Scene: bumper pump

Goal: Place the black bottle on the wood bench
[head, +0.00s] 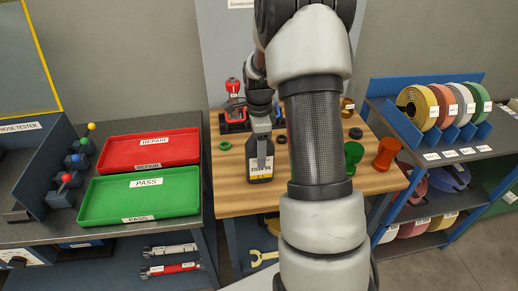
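The black bottle (254,170), with a white and yellow label, is upright over the left part of the wood bench (234,200). I cannot tell whether its base touches the bench top. My gripper (262,154) points down at the bottle from above, and one grey finger overlaps the bottle's front. The other finger is hidden, so I cannot tell whether the fingers are closed on the bottle. My arm hides the middle of the bench.
A red tray (150,150) and green tray (139,195) lie on the dark bench at left. A green ring (224,145) lies beside the bottle. Green (353,157) and orange (387,153) cups stand on the wood bench's right. A hose rack (410,131) stands further right.

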